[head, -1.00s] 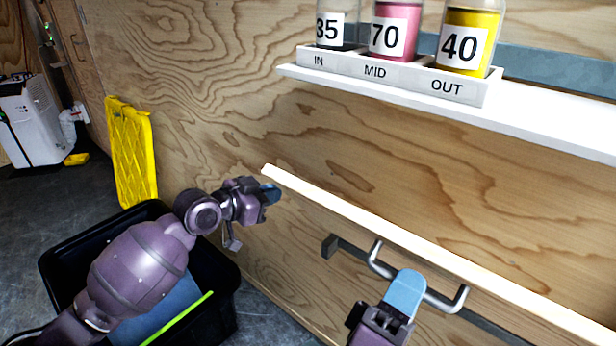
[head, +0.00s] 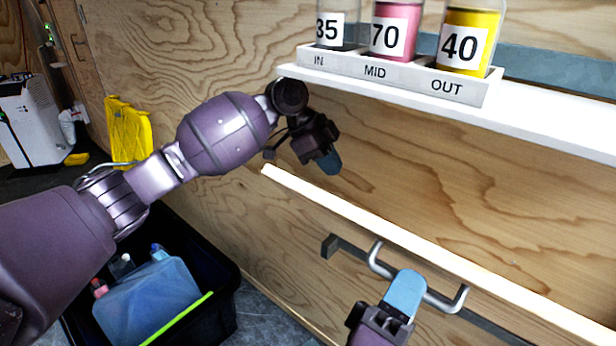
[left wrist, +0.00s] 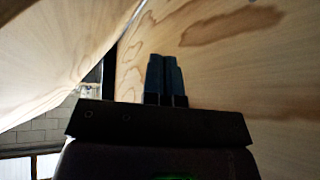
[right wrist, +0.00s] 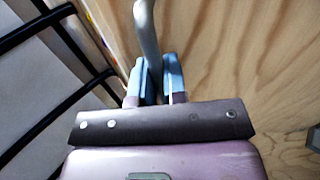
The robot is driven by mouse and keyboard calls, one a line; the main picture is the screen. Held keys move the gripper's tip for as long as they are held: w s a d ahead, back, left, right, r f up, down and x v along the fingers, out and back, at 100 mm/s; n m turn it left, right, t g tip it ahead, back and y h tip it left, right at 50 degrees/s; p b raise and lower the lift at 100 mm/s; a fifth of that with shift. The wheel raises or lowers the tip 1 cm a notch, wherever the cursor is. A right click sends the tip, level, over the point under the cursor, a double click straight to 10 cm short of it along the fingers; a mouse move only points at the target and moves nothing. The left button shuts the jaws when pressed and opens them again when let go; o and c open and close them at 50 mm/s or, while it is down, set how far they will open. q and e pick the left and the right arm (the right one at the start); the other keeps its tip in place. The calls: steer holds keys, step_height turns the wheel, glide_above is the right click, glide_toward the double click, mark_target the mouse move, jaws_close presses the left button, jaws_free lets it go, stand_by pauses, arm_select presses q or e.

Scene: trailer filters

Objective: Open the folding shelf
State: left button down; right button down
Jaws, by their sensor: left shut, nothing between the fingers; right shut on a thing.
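The folding shelf shows as a wooden panel with a long pale edge (head: 380,231) running down to the right along the plywood wall. A bent grey metal handle (head: 461,297) is on its face below that edge. My right gripper (head: 405,290) is shut on the handle; the right wrist view shows its fingers (right wrist: 157,78) at either side of the grey bar (right wrist: 147,30). My left gripper (head: 328,162) is shut and empty, above the pale edge near its left end, fingertips pointing down. In the left wrist view its fingers (left wrist: 164,78) are together, touching nothing I can make out.
Above is a white wall shelf (head: 545,112) with a labelled rack (head: 400,77) of coloured containers, close over my left gripper. A black bin (head: 222,310) with bottles stands at lower left. A yellow panel (head: 128,130) leans on the wall.

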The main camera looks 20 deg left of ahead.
arm_select(q)
steer(key=s+a+r+m+g+y, duration=0.2)
steer(key=a+r+m+g+y, duration=0.3)
steer(key=r, duration=0.4)
steer(key=shift+g+h, duration=0.4)
steer(key=shift+g, duration=0.1)
steer(key=x, duration=1)
steer(key=shift+d+f, duration=0.15)
steer(key=shift+d, duration=0.05)
steer(key=shift+s+a+f+t, duration=0.15)
steer(key=shift+s+f+t, duration=0.25)
steer(key=shift+s, duration=0.15)
steer(key=shift+s+f, duration=0.2)
steer(key=shift+s, duration=0.1)
arm_select(e)
steer(key=shift+w+d+r, duration=0.1)
steer(key=shift+d, duration=0.05)
arm_select(q)
steer(key=shift+s, duration=0.1)
arm_select(e)
steer(key=c, duration=1.2)
jaws_free()
